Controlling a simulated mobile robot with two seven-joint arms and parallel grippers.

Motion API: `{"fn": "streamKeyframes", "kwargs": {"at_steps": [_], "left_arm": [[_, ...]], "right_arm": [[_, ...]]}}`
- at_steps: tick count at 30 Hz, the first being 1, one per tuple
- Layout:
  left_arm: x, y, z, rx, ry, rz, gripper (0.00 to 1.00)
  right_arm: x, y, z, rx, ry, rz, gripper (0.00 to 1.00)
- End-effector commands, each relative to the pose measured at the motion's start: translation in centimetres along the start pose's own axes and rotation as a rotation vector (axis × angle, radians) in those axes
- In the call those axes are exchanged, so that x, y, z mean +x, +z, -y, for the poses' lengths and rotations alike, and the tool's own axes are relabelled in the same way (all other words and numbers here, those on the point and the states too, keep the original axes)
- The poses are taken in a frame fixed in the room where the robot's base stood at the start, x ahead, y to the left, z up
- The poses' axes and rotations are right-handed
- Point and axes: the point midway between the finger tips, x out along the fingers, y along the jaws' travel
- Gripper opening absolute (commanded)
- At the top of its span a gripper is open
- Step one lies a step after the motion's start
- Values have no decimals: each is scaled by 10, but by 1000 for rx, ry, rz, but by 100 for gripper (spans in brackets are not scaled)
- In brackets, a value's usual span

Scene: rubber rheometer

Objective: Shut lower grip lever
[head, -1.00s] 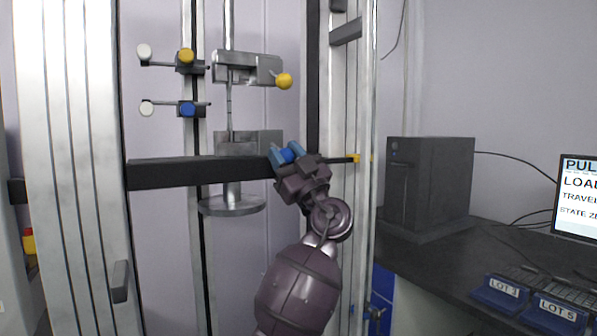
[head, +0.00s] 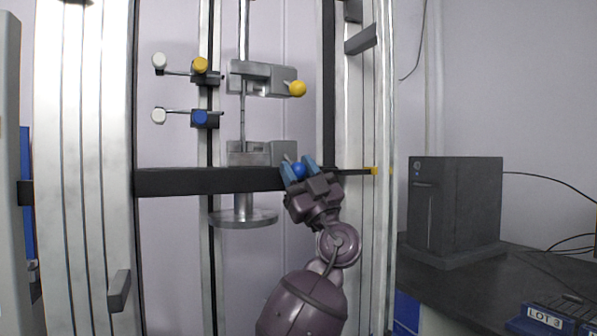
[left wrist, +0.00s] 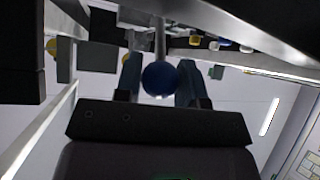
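The lower grip (head: 250,152) is a grey block on the column of the test frame, just above the black crossbar. Its lever ends in a blue ball knob (head: 299,170), low at the grip's right side. My left gripper (head: 299,169) has its two blue fingers on either side of this knob. In the left wrist view the blue knob (left wrist: 159,79) sits between the fingertips, which appear to touch it on both sides. The lever's rod runs upward from the knob there. The upper grip (head: 262,78) has a yellow ball knob (head: 297,88). My right gripper is not in view.
The black crossbar (head: 175,181) runs just below the lower grip. Left of the grips are small arms with white, yellow (head: 200,65) and blue (head: 199,117) knobs. Metal uprights (head: 352,230) stand on both sides. A dark computer case (head: 458,210) stands on the desk at right.

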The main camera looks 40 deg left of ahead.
Motion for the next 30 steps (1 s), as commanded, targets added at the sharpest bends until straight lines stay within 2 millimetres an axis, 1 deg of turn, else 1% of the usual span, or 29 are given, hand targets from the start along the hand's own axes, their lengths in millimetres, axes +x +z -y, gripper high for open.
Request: {"fn": "streamKeyframes", "kwargs": {"at_steps": [1,4,12,16,20,27,30], "left_arm": [[-1,1,0,2,1,1,44],[-1,1,0,2,1,1,59],[-1,0,0,1,0,1,60],[-8,1,0,1,2,1,60],[-26,3,-1,2,4,3,60],[-72,3,-1,3,6,4,60],[-86,2,0,3,3,3,60]], "right_arm": [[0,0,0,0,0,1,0],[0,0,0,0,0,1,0],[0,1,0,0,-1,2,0],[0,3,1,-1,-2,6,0],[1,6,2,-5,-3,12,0],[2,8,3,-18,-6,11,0],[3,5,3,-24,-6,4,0]]}}
